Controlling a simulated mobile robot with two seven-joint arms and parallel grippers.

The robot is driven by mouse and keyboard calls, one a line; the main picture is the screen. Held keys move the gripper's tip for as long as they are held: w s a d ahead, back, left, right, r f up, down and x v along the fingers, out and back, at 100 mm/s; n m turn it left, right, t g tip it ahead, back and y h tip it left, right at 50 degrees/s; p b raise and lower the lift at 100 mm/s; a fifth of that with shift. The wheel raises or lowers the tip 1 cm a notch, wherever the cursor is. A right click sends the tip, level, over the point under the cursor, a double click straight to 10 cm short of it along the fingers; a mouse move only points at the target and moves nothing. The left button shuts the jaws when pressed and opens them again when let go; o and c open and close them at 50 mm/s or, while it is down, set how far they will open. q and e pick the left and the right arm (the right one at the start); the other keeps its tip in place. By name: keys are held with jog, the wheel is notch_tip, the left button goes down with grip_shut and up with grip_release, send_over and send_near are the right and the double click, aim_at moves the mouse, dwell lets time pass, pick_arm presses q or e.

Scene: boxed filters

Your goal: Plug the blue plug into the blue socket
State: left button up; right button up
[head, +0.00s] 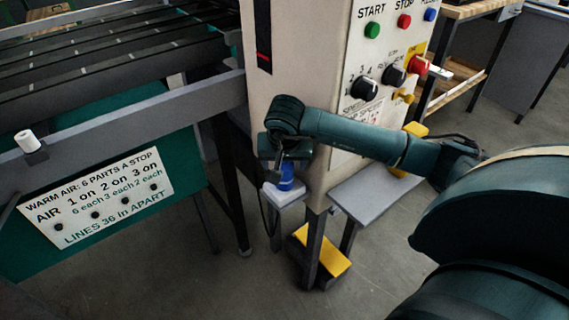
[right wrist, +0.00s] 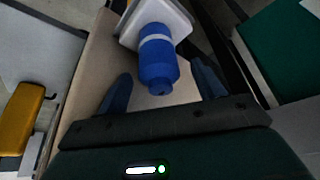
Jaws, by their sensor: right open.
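A blue cylindrical piece with a pale band (right wrist: 158,60) stands out from a white square block in the right wrist view. In the head view the blue piece (head: 286,178) shows just below my right gripper (head: 284,158), at the machine cabinet's front left corner. I cannot tell whether it is the plug, the socket or both joined. In the wrist view my right gripper (right wrist: 162,88) is open, with one finger on each side of the blue piece's near end and visible gaps. My left gripper is not in view.
The white block (right wrist: 182,22) sits by the beige cabinet (head: 300,75) with buttons and knobs. A grey shelf (head: 375,195) with a yellow item (head: 414,131) is to the right. A yellow pedal (head: 322,250) is on the floor. A conveyor (head: 110,60) fills the left.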

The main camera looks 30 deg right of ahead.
jog(key=v, duration=1.1)
jog(key=shift+r, duration=0.2)
